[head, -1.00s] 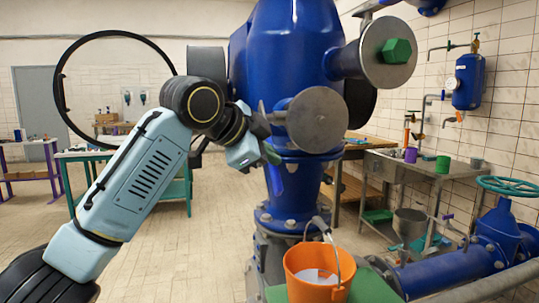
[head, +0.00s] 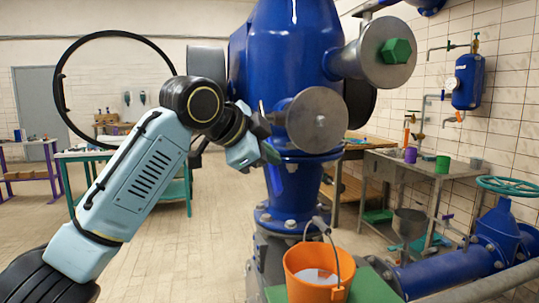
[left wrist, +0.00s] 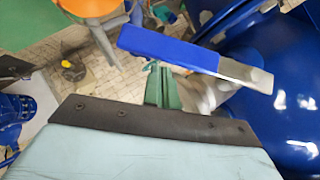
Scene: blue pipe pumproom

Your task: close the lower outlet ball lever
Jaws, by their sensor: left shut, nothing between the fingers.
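The ball lever has a flat blue grip (left wrist: 165,46) and a bare metal shank; it shows in the left wrist view, sloping down to the right toward a large blue pipe body. I cannot pick it out in the head view. My left gripper (left wrist: 160,72) has its green fingers shut and empty, with the tips just below the blue grip. I cannot tell whether they touch it. In the head view the left gripper (head: 270,153) is beside the round metal flange (head: 316,120) on the blue pump. My right gripper is not in view.
An orange bucket (head: 318,275) stands below the pump on a green surface (head: 372,288). A sink bench (head: 405,170) and a blue pipe with a teal handwheel (head: 506,186) are at the right. Open tiled floor (head: 150,265) lies at the left.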

